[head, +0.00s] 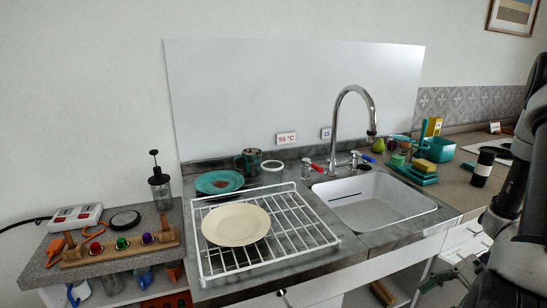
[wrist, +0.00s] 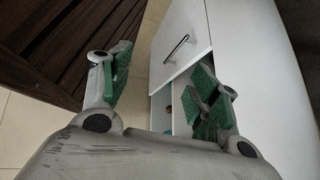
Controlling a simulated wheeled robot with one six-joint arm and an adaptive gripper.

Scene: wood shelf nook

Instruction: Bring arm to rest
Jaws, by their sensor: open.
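My gripper (wrist: 162,95) is open and empty in the wrist view, its green-padded fingers spread wide apart. It hangs low beside a white cabinet with drawers (wrist: 240,45). In the head view my dark arm fills the right edge, and part of the gripper (head: 455,272) shows at the lower right, below the counter edge. Nothing is between the fingers.
A white wire rack (head: 335,240) holds a cream plate (head: 236,225) left of the sink (head: 375,203). A teal plate (head: 219,182) and a mug (head: 249,162) stand behind it. A dark slatted wooden surface (wrist: 60,45) and tiled floor (wrist: 20,125) lie near my gripper.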

